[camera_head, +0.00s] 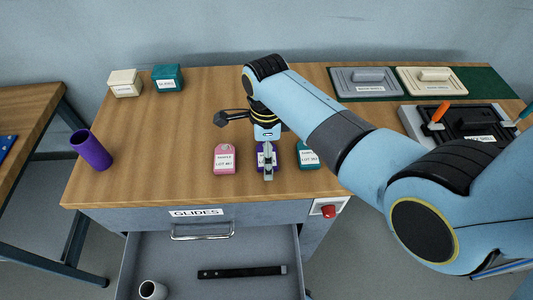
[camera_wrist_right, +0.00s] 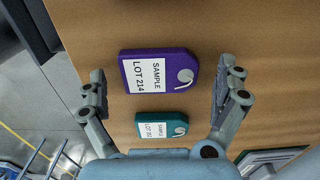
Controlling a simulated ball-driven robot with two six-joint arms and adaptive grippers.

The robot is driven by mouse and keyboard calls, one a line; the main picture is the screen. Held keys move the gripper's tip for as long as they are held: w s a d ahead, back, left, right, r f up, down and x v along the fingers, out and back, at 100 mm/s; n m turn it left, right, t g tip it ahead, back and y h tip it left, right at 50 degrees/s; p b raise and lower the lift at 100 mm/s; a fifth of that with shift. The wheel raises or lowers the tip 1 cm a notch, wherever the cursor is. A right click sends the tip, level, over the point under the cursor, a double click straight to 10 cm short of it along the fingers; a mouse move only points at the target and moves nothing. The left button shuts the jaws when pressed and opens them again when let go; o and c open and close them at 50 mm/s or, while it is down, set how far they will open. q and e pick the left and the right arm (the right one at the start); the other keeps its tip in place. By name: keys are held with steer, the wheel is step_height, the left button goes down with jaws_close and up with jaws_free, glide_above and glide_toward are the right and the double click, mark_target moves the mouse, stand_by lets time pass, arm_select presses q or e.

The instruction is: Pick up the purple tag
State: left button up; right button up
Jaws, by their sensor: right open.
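The purple tag (camera_wrist_right: 187,60) lies flat on the wooden table in the right wrist view, with a white label reading SAMPLE LOT 214 and a grey hole with a white string. My right gripper (camera_wrist_right: 163,82) is open above it, one finger off each end of the tag, not visibly touching it. In the head view my right gripper (camera_head: 267,170) covers most of the purple tag (camera_head: 259,163). My left gripper is not in view.
A pink tag (camera_head: 225,160) lies left of the purple one and a teal tag (camera_head: 307,157) lies right of it. A purple cylinder (camera_head: 91,150) stands at the table's left. An open drawer (camera_head: 215,250) is below the front edge, beside a red button (camera_head: 328,211).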

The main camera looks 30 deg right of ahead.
steer(key=c, duration=1.2)
steer(key=shift+r, duration=0.15)
